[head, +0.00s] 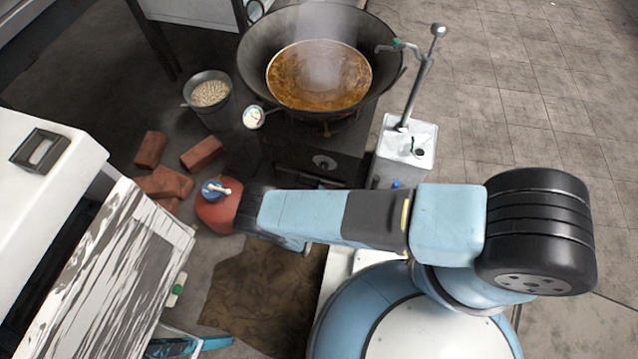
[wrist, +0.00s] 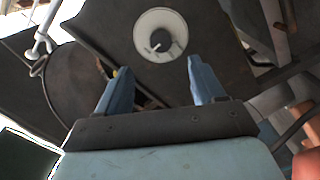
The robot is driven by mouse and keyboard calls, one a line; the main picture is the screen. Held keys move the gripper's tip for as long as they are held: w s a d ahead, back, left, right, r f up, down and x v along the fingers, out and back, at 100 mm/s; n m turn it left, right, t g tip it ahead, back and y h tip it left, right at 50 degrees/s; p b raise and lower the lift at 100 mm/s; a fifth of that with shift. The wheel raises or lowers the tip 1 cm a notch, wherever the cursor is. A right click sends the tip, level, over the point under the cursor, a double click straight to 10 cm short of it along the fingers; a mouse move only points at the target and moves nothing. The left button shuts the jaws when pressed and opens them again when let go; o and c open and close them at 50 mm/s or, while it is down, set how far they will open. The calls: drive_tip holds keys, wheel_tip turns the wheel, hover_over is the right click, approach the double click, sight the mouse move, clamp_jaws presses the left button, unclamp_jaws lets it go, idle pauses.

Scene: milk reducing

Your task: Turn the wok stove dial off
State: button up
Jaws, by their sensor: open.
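The wok stove dial (wrist: 160,35) is a round white plate with a small dark knob on a dark panel, in the upper middle of the wrist view. My gripper (wrist: 156,68) is open and empty. Its two blue fingers point toward the dial, which appears between and beyond the fingertips, apart from them. The wok (head: 250,62) holds steaming brown liquid. In the head view my arm hides the gripper.
A red gas bottle (head: 216,213) with a blue valve stands left of my arm. Bricks (head: 201,153) and a bucket (head: 208,116) lie left of the stove. A white canister (head: 392,150) with a pump stands to its right. The tiled floor at right is clear.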

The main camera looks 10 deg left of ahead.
drive_tip(key=shift+s+a, duration=0.1)
drive_tip(key=shift+s, duration=1.15)
drive_tip(key=shift+r, duration=0.1)
